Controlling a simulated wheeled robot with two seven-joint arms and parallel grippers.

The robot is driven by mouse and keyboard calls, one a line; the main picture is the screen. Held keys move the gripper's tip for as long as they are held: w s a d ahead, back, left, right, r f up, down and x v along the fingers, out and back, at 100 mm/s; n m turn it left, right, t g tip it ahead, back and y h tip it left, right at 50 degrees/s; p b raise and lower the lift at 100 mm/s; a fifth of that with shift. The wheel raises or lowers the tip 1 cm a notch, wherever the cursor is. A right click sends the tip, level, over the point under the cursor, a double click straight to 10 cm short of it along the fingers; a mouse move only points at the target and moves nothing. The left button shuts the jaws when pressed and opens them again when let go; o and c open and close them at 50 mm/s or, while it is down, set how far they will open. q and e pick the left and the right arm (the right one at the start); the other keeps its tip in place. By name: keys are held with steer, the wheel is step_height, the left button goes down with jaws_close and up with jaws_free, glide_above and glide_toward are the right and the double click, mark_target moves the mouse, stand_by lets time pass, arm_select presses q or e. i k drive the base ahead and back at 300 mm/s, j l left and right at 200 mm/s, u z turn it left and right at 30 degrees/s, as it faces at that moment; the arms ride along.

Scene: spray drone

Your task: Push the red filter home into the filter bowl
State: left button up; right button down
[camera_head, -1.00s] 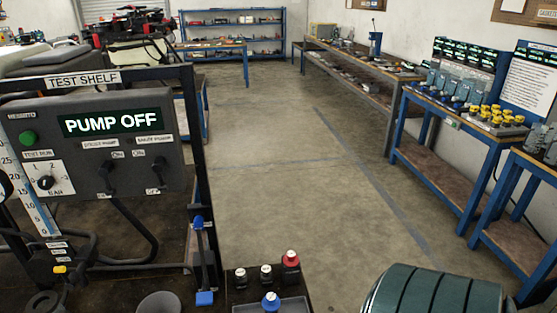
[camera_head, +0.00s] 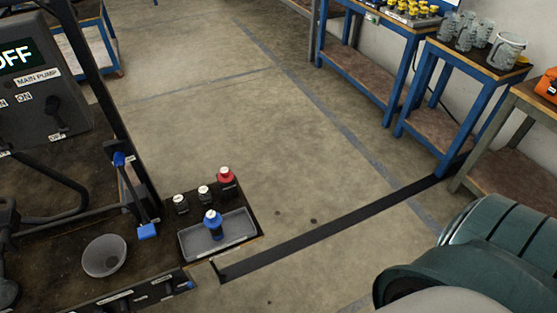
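A small red bottle-shaped piece with a white top (camera_head: 227,181) stands upright at the back right corner of the dark bench; I cannot tell whether it is the red filter. A grey round bowl (camera_head: 104,256) sits on the bench to its left, open side up; I cannot tell whether it is the filter bowl. A blue piece with a white top (camera_head: 213,225) stands in a shallow grey tray (camera_head: 240,237). Two small black pieces with white tops (camera_head: 181,204) stand beside the red one. Neither of my grippers is in view.
A pump panel (camera_head: 38,100) and a dark frame post (camera_head: 105,110) with a blue-ended lever (camera_head: 146,231) stand at left. Open floor (camera_head: 330,190) lies right of the bench, crossed by a dark strip. Blue-framed tables (camera_head: 450,90) stand at the right wall.

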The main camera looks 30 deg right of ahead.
mark_target(225, 176)
steer(key=z, duration=0.6)
steer(key=i+l+u, duration=0.35)
steer(key=u, duration=0.15)
steer(key=i+l+u, duration=0.65)
steer(key=l+u, duration=0.3)
steer(key=l, duration=0.25)
steer(key=i+l+u, duration=0.15)
steer(key=l+u, duration=0.35)
steer(key=l, duration=0.2)
steer(key=l+u, duration=0.45)
steer(key=l, duration=0.25)
steer(key=k+l+u, duration=0.15)
steer(key=l+u, duration=0.35)
steer(key=l, duration=0.2)
steer(key=k+l+u, duration=0.25)
steer(key=l+u, duration=0.25)
steer(key=l, duration=0.2)
